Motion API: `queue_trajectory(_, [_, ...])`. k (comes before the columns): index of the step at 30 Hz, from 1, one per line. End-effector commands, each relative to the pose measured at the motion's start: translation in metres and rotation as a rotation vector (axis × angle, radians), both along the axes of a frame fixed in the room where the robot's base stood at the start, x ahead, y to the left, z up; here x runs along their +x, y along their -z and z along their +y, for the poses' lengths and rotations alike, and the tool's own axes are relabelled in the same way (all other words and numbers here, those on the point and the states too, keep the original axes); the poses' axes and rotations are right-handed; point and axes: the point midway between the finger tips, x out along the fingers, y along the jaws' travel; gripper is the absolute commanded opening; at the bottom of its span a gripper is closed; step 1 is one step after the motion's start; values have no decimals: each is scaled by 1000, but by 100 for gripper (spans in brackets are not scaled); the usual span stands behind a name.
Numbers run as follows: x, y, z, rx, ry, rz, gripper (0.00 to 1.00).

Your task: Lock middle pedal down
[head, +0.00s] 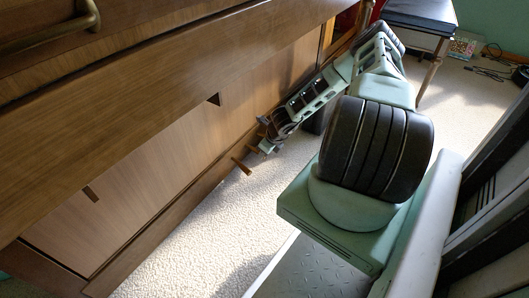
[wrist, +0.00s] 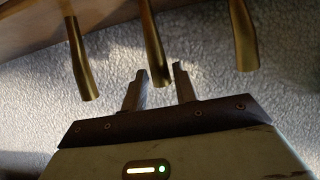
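Three brass pedals hang from the piano's lower edge in the wrist view: the left pedal (wrist: 80,60), the middle pedal (wrist: 153,42) and the right pedal (wrist: 242,38). My gripper (wrist: 161,70) is open, its two fingers apart. In the wrist view the middle pedal's end shows between the fingertips; I cannot tell whether they touch it. In the head view my gripper (head: 264,148) is low beside the piano (head: 150,185), just right of one protruding pedal (head: 241,166). The other pedals there are hard to tell apart from the gripper.
The piano's wooden front fills the left of the head view. Pale carpet (head: 190,245) lies in front of it. A dark-topped bench (head: 420,14) stands at the back right, with cables (head: 490,70) on the floor beyond it.

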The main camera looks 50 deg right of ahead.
Motion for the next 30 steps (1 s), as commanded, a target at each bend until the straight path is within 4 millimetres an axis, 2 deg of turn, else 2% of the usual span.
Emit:
queue_trajectory(4, [0,7,0,0,0,1,0])
queue_trajectory(9, [-1,28,1,0,0,2,0])
queue_trajectory(17, [-3,31,0,-1,0,6,0])
queue_trajectory(18, [-3,31,0,-1,1,6,40])
queue_trajectory(19, [-3,31,0,-1,0,6,48])
queue_trajectory(20, [-3,31,0,-1,0,6,51])
queue_trajectory(30, [-2,24,0,0,0,1,51])
